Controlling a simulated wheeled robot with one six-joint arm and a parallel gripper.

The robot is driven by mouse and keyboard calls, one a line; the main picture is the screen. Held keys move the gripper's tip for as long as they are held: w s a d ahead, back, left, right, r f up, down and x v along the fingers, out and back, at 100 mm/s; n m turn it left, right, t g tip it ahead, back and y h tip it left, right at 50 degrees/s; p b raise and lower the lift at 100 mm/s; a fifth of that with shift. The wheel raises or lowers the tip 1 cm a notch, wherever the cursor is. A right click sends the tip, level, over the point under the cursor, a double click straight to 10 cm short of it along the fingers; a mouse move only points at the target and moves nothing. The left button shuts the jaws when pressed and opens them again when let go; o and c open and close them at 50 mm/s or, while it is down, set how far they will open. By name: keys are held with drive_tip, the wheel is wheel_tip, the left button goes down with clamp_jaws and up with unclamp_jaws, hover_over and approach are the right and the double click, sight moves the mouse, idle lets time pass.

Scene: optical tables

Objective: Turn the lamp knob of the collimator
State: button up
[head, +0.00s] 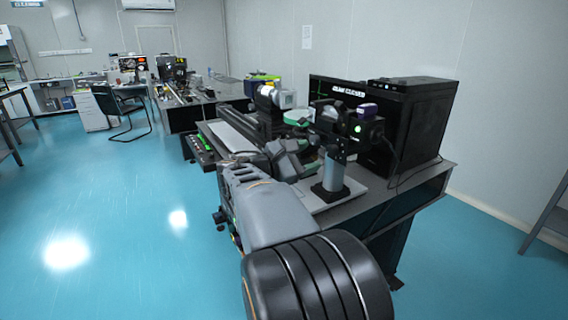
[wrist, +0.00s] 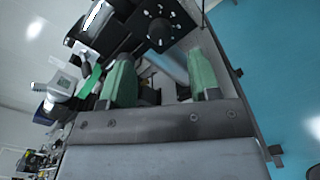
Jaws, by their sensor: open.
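A black boxy instrument (head: 350,127) stands on a silver post on the near optical table, with a small green light on its side. In the wrist view its black housing (wrist: 118,38) is at the top, and a round black knob (wrist: 160,30) ringed with white marks shows on it. I take this to be the lamp knob; I cannot make it out in the head view. My gripper (wrist: 163,78) has its two green fingers spread apart with nothing between them. The knob lies beyond the fingertips, apart from them. In the head view my gripper (head: 298,160) is low beside the post.
A black computer case (head: 405,122) and a monitor (head: 335,91) stand behind the instrument. A white-and-black cylindrical device (head: 275,95) is on the rail to the left. The silver post (head: 333,172) stands close to my gripper. Blue floor (head: 120,230) is clear on the left.

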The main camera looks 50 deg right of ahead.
drive_tip(key=v, duration=0.7)
idle(0.6)
drive_tip(key=a+f+m+t+y+p, duration=0.25)
drive_tip(key=a+f+y, duration=0.2)
drive_tip(key=f, duration=0.25)
drive_tip(key=a+f+m+t+y+p, duration=0.1)
drive_tip(key=a+f+m+t+y, duration=0.15)
drive_tip(key=a+f+y, duration=0.35)
drive_tip(key=a+r+m+t+y+p, duration=0.1)
drive_tip(key=a+t+y+p, duration=0.1)
drive_tip(key=a, duration=0.5)
drive_tip(key=s+a+r+m+t+y+p, duration=0.1)
drive_tip(key=a+r+t+y+p, duration=0.1)
drive_tip(key=a+y+p, duration=0.3)
drive_tip(key=a+p, duration=0.1)
drive_tip(key=a, duration=0.2)
drive_tip(key=shift+s+a, duration=0.15)
drive_tip(key=shift+s, duration=0.15)
